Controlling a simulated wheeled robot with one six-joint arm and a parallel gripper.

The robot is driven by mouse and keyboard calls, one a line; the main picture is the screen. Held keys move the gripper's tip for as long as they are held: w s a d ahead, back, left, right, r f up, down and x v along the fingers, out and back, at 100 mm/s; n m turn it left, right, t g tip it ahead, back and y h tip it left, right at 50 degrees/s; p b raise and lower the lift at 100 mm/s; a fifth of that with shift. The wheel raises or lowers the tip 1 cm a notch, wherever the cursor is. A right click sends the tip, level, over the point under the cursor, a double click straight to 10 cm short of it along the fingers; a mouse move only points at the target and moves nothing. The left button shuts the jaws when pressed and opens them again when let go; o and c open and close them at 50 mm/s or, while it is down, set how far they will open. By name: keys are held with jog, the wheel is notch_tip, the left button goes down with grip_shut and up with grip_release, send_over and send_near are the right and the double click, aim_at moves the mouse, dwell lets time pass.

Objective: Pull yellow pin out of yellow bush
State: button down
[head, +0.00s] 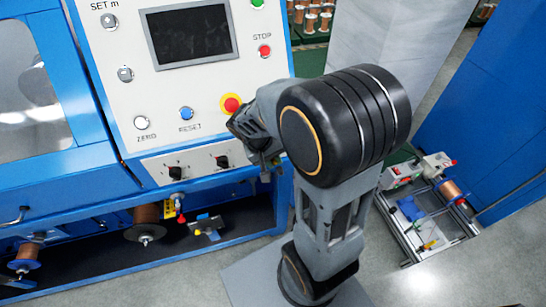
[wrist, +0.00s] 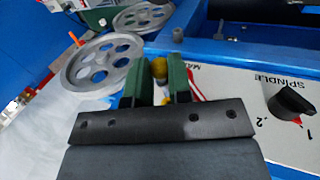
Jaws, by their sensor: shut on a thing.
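In the wrist view my gripper (wrist: 157,72) has two green fingers closed around a small round yellow piece, which I take to be the yellow pin (wrist: 160,68). Only its rounded yellow end shows between the fingers. The yellow bush cannot be made out; the fingers and the dark gripper body cover the area around the pin. I cannot tell whether the pin is still inside the bush. In the head view my gripper (head: 264,165) is beside the lower right of the control panel, mostly hidden by my own arm.
Two grey spoked pulleys (wrist: 97,65) (wrist: 143,18) lie close to the left finger. A white panel with a black spindle knob (wrist: 290,100) is on the right. In the head view the control panel (head: 190,85) has a red stop button (head: 231,104); copper spools (head: 145,220) hang below.

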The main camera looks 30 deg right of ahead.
jog(key=shift+s+a, duration=0.2)
jog(key=shift+s, duration=0.7)
jog(key=shift+s+a, duration=0.15)
jog(key=shift+s, duration=0.7)
